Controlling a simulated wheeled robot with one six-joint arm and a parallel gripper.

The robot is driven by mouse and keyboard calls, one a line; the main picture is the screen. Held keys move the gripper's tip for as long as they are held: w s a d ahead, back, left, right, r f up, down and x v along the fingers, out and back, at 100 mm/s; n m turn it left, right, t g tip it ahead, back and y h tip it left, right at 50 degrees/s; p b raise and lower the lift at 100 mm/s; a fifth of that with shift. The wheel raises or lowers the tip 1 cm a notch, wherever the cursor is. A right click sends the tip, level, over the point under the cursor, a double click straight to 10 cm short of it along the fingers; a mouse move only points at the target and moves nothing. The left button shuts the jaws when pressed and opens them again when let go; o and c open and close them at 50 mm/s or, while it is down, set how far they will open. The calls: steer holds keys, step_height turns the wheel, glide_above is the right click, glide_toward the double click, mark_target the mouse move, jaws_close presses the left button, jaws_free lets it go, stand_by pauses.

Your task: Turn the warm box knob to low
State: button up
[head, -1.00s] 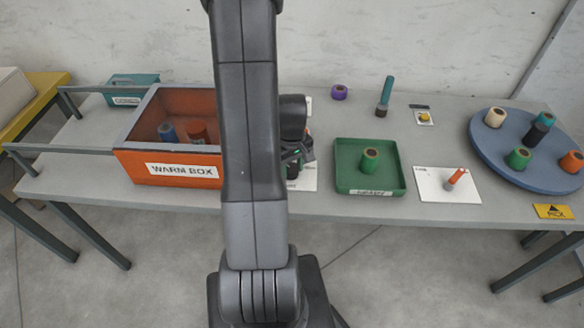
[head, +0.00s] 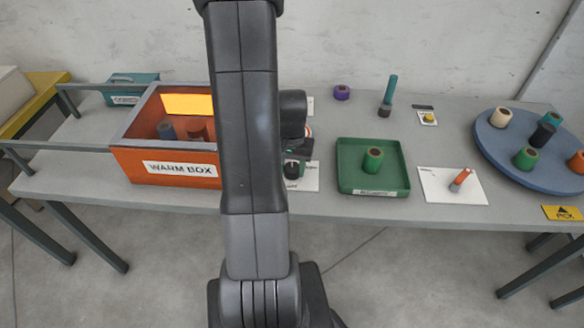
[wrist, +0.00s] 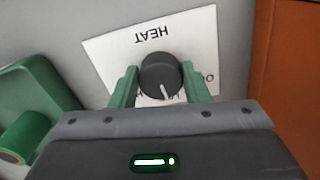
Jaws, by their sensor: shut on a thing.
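The heat knob (wrist: 158,72) is a dark round dial on a white card marked HEAT (wrist: 205,45), upside down in the wrist view. Its white pointer line points down in that view, slightly right, toward letters partly hidden by my gripper. My gripper (wrist: 160,80) is shut on the knob, one green finger on each side. In the head view my arm partly hides the gripper and the card (head: 308,178). The orange warm box (head: 130,165) stands just left of my arm, with a lit yellow panel (head: 187,104) on its inner back wall.
Two spools, one grey-blue (head: 166,130) and one brown (head: 197,131), stand in the warm box. A green tray (head: 345,178) with a green spool stands right of the card. A white card (head: 435,190) and blue turntable (head: 490,150) lie further right.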

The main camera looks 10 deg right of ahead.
mark_target(292, 169)
steer(key=shift+m, duration=0.5)
steer(key=o, duration=1)
step_height(292, 169, up, 14)
steer(key=shift+f+p, duration=0.1)
steer(key=shift+p, duration=0.45)
step_height(292, 169, down, 14)
steer(key=shift+r+b, duration=0.1)
steer(key=shift+b, duration=0.5)
steer(key=shift+r, duration=0.1)
